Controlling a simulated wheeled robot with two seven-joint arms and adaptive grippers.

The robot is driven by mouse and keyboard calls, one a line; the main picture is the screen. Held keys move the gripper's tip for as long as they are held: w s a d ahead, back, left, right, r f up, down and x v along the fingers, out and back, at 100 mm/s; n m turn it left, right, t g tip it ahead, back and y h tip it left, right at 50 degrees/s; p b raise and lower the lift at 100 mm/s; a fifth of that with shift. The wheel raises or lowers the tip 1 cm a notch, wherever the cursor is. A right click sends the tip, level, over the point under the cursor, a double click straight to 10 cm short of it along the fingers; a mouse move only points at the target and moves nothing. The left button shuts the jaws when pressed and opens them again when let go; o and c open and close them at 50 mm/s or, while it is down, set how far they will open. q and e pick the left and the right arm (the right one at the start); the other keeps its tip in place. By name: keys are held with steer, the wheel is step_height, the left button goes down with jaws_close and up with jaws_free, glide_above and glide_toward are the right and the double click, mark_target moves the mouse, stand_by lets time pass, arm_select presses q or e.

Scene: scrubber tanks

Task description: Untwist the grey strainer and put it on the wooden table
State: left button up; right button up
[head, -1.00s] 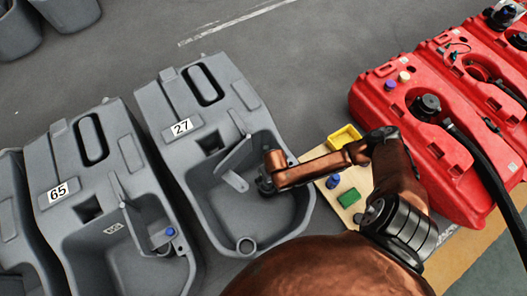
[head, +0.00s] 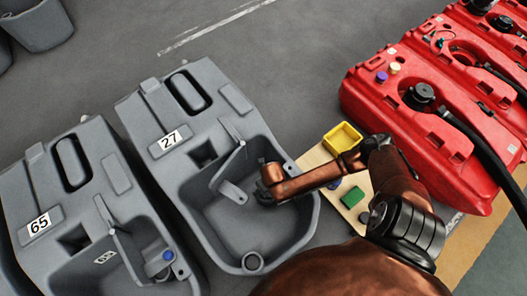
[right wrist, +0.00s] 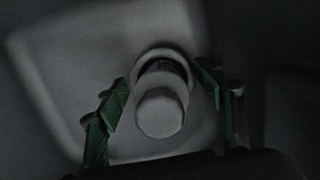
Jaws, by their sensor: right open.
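The grey strainer (right wrist: 160,115) shows in the right wrist view as a short pale cylinder with a rounded end, in front of a round grey collar (right wrist: 162,70). My right gripper (right wrist: 165,92) is open, with one green-padded finger on each side of the strainer; I cannot tell whether they touch it. In the head view my right gripper (head: 268,185) is inside the basin of grey tank 27 (head: 205,130), and the strainer is hidden there. The wooden table (head: 312,158) stands just right of that tank, partly behind my right arm. My left gripper is not in view.
The table holds a yellow bin (head: 342,137), a green block (head: 352,197) and a small blue piece. Grey tank 65 (head: 40,190) stands left of tank 27. Red tanks (head: 385,105) with a black hose (head: 480,155) stand at the right. Open floor lies behind.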

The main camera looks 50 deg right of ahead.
steer(key=shift+c, duration=0.2)
steer(key=c, duration=1.3)
steer(key=shift+c, duration=0.2)
steer(key=shift+w+r+n+p, duration=0.1)
steer(key=shift+n+p, duration=0.2)
steer(key=shift+n, duration=0.5)
steer(key=shift+a+n, duration=0.15)
steer(key=shift+n, duration=0.55)
steer(key=shift+n+y, duration=0.3)
steer(key=shift+n, duration=0.2)
steer(key=shift+c, duration=0.2)
steer(key=shift+a+n, duration=0.1)
steer(key=shift+n, duration=0.9)
